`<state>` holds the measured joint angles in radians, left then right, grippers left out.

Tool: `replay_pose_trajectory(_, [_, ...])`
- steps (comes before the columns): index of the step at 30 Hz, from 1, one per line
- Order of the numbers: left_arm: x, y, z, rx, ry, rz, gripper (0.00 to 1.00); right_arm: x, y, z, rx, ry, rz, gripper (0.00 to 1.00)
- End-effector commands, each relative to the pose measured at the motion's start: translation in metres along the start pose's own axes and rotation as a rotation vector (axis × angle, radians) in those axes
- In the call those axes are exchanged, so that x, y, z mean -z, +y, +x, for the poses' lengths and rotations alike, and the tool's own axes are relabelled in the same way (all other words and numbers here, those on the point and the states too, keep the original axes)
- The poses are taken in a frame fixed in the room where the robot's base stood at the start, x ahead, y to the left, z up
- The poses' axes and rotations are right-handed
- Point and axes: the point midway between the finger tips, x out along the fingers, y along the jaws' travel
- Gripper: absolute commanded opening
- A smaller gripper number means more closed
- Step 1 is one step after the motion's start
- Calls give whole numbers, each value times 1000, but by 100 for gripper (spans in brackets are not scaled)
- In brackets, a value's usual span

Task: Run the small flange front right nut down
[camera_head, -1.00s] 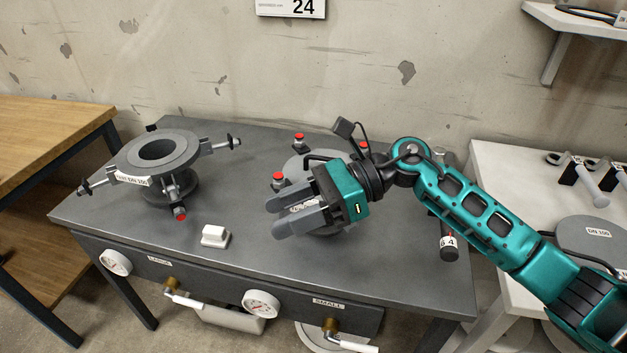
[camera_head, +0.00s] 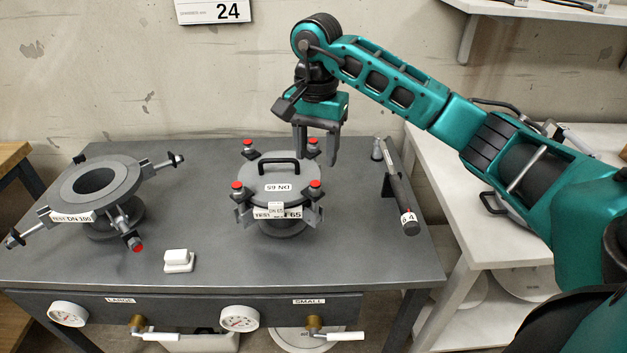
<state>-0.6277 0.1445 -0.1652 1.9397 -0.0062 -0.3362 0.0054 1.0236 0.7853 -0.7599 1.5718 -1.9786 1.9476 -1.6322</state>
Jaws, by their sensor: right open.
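The small flange (camera_head: 262,219) stands at the middle of the bench under a round grey cover (camera_head: 262,178) marked DN 65, with a black handle. Red-tipped bolts with nuts sit around its rim. The front right nut (camera_head: 315,193) is in clear view, with nothing touching it. My right gripper (camera_head: 317,157) points down above the back right of the flange, open. The back right nut (camera_head: 313,147) shows between its fingers; I cannot tell whether they are around it or in front of it. My left gripper is not in view.
The large DN 100 flange (camera_head: 98,182) with swing bolts stands at left. A white block (camera_head: 178,261) lies near the front edge. A dark tool with a white tag (camera_head: 401,188) lies right of the small flange. Gauges (camera_head: 239,318) and valves line the front panel.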

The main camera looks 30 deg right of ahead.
Motion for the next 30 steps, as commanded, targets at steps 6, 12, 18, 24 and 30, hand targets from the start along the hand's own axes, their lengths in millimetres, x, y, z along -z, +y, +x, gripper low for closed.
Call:
replay_pose_trajectory(6, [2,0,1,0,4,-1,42,-2,0,45,-1,-4,-1,51])
replay_pose_trajectory(12, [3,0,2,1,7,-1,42,-1,0,68,1,-3,-1,51])
replay_pose_trajectory(18, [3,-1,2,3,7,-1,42,-1,-1,75,4,-1,-1,51])
replay_pose_trajectory(24, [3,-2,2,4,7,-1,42,-1,-1,75,3,-1,-1,50])
replay_pose_trajectory(30, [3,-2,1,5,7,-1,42,-1,-1,75,3,-1,-1,31])
